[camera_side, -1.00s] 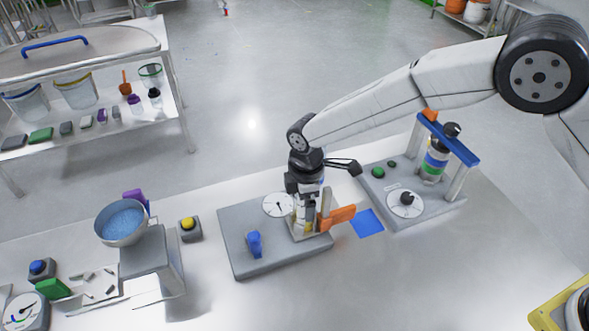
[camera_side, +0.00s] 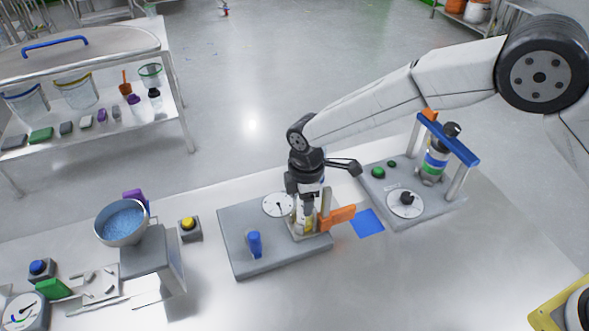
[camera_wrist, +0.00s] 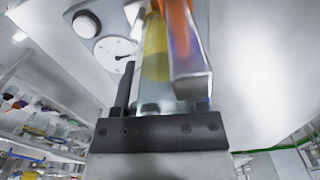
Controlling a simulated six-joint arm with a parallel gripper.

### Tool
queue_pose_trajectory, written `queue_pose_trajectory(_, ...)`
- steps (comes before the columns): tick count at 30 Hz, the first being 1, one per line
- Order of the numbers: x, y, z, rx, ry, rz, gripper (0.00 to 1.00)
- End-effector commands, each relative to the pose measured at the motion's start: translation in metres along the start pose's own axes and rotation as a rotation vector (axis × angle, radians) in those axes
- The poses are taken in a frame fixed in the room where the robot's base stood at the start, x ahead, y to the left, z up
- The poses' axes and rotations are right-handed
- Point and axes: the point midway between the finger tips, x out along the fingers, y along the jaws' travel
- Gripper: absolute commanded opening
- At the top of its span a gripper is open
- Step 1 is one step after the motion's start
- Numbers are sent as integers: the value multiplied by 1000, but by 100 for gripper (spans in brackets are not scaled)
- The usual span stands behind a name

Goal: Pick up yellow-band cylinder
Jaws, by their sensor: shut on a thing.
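The yellow-band cylinder (camera_side: 309,224) stands in the holder on a grey base (camera_side: 262,262), partly hidden by my gripper and an orange bar (camera_side: 337,217). In the wrist view its yellow band (camera_wrist: 156,62) shows between my fingers. My gripper (camera_side: 307,207) points down from above and is shut on the cylinder. In the wrist view my gripper (camera_wrist: 160,98) has the orange bar close on its right side. The cylinder's lower end is hidden in the side view, so I cannot tell whether it touches the base.
To the right are a blue mat (camera_side: 367,222) and another grey base with a blue crossbar (camera_side: 452,143). To the left stand a yellow button (camera_side: 188,224) and a bowl of blue granules (camera_side: 122,222).

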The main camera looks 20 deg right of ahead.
Motion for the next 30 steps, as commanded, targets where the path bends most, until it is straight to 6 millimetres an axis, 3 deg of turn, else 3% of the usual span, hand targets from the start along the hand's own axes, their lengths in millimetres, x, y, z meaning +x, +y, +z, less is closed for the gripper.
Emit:
queue_pose_trajectory(8, -8, 0, 0, 0, 1, 2, 0)
queue_pose_trajectory(13, -26, 1, 0, 0, 2, 2, 0)
queue_pose_trajectory(30, -136, 1, -1, 0, 2, 3, 0)
